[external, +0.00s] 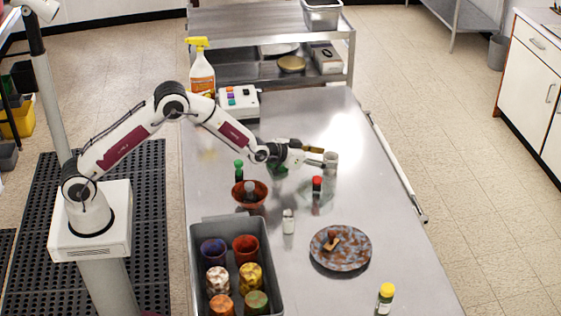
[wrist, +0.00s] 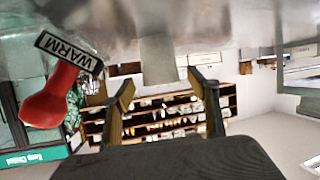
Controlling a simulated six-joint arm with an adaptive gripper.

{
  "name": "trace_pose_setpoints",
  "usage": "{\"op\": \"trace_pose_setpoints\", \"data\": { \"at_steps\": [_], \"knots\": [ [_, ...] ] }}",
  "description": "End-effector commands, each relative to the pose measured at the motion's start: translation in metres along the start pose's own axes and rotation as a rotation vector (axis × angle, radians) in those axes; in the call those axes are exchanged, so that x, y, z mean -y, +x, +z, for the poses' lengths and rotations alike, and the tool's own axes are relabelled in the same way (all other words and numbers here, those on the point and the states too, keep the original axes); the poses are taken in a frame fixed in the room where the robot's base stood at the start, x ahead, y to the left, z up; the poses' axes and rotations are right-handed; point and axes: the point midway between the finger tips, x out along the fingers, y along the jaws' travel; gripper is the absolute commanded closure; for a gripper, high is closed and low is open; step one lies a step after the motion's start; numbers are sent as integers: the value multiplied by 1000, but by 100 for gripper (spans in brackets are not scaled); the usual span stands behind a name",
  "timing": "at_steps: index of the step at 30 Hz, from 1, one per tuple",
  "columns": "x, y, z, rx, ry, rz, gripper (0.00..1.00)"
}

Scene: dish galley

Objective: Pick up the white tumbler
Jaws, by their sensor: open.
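A pale grey-white tumbler (external: 331,162) stands on the steel table, right at the tips of my gripper (external: 319,157). In the wrist view, which is upside down, the tumbler (wrist: 157,62) appears as a plain pale cylinder near the top centre. It lies in line with the gap between the two fingers of my gripper (wrist: 161,84). The fingers are spread, with visible space on both sides of the tumbler. I cannot tell how far it sits between them.
A red-handled stamp (external: 317,184) stands close by; in the wrist view its label (wrist: 68,52) reads "WARM". A small white shaker (external: 288,222), a speckled plate (external: 340,262), a terracotta bowl (external: 249,203) and a grey bin (external: 204,270) of cups are nearer the camera.

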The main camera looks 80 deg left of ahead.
Motion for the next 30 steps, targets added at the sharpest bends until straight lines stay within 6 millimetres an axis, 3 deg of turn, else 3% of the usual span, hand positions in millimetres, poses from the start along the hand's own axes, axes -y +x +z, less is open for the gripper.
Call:
{"op": "trace_pose_setpoints", "data": {
  "at_steps": [12,30],
  "knots": [
    [0,27,1,0,0,1,40],
    [0,29,0,0,0,1,40]
  ]
}}
